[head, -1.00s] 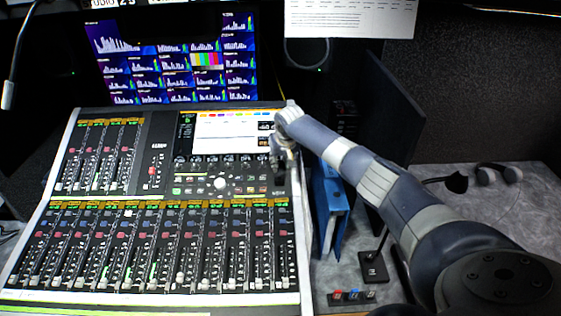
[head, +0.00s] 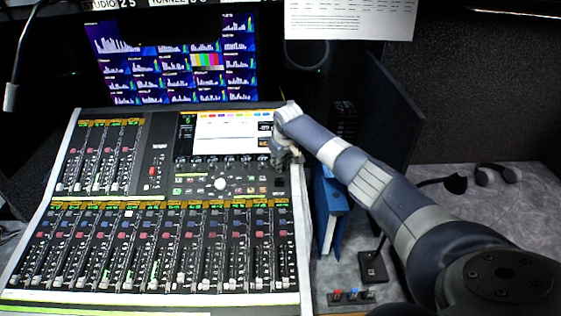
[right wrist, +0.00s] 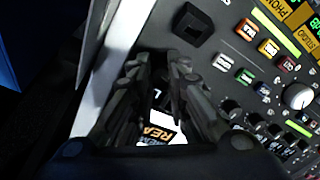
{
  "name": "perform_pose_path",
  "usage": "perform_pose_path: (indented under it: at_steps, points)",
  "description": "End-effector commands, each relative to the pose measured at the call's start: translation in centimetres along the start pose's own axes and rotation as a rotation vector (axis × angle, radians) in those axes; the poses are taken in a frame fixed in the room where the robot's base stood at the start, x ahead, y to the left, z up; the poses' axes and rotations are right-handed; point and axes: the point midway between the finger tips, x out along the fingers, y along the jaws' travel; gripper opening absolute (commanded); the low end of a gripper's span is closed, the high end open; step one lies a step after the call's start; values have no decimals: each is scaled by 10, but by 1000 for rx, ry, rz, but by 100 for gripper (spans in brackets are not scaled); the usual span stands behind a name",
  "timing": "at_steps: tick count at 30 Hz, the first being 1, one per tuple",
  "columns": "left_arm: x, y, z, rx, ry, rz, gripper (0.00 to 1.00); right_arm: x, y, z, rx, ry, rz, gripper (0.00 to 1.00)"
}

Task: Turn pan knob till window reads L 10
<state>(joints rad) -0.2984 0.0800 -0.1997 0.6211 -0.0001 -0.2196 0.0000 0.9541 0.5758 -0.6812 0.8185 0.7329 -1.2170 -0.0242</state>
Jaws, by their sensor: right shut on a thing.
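The mixing console (head: 48,225) has a bright screen (head: 222,133) at its upper right, with small dark readout boxes (head: 265,128) at the screen's right edge. Their text is too small to read. My right gripper (head: 283,165) is at the console's right edge, just below the screen. In the right wrist view its dark fingers (right wrist: 172,75) point down at the panel and are shut on the pan knob, which they hide. Part of the screen with the letters "REA" (right wrist: 158,133) shows between the fingers. My left gripper is in no view.
A white trackball (head: 221,184) and coloured buttons (right wrist: 247,29) lie left of the gripper. A black square control (right wrist: 193,25) is close to the fingertips. Blue binders (head: 331,210) stand right of the console. A headset (head: 495,174) lies on the counter.

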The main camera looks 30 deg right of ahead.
Motion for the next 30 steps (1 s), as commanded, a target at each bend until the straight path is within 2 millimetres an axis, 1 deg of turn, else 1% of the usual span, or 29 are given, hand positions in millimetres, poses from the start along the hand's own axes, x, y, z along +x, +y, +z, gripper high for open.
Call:
perform_pose_path:
  at_steps: [3,10,26,27,28,30]
  points:
    - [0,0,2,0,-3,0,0,0,0,0,-66,-6,0,0]
    - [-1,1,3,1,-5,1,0,0,0,0,-154,-15,-1,0]
    - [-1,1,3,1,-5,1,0,0,0,0,-183,-17,-1,0]
    - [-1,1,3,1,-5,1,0,0,0,0,-183,-17,-1,22]
    - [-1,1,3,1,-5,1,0,0,0,0,-183,-17,-1,25]
    - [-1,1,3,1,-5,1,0,0,0,0,-183,-17,-1,25]
